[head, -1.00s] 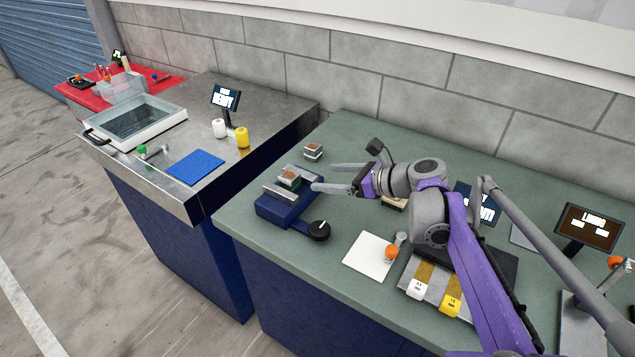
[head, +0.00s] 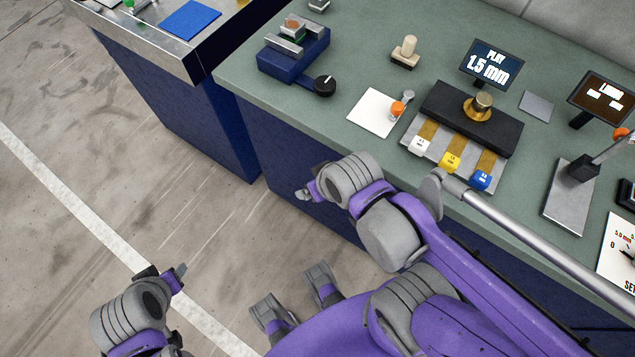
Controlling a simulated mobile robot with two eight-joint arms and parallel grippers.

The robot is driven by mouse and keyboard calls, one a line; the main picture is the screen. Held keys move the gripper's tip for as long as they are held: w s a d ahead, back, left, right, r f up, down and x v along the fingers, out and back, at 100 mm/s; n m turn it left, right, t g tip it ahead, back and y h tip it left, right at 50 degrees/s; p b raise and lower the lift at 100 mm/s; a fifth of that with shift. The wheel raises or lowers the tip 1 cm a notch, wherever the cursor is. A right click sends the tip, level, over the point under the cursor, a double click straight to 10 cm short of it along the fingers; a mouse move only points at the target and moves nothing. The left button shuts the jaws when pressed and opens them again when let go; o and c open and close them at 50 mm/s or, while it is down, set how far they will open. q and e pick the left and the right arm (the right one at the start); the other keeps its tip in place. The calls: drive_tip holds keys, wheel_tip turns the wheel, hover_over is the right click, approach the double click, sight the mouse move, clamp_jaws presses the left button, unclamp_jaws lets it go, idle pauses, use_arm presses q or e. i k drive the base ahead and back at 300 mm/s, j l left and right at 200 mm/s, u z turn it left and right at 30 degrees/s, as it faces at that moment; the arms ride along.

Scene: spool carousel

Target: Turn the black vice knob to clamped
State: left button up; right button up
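The black vice knob (head: 325,86) sits at the front right of the blue vice (head: 283,68), near the bench's left end. A white mark on the knob points towards the upper right. The vice has two metal jaws with a small brown and green piece (head: 293,31) between them; whether they press on it I cannot tell. My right gripper (head: 305,192) is in front of the bench edge, below and apart from the knob, its fingers mostly hidden. My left gripper (head: 178,276) is low over the floor at the lower left, far from the vice, seen too edge-on to judge its opening.
The bench top around the knob is clear.

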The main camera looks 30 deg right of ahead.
sight(324, 85)
drive_tip(key=z, duration=1.25)
drive_tip(key=k+j, duration=0.1)
drive_tip(key=i+j+u, duration=0.15)
drive_tip(key=i+j, duration=0.15)
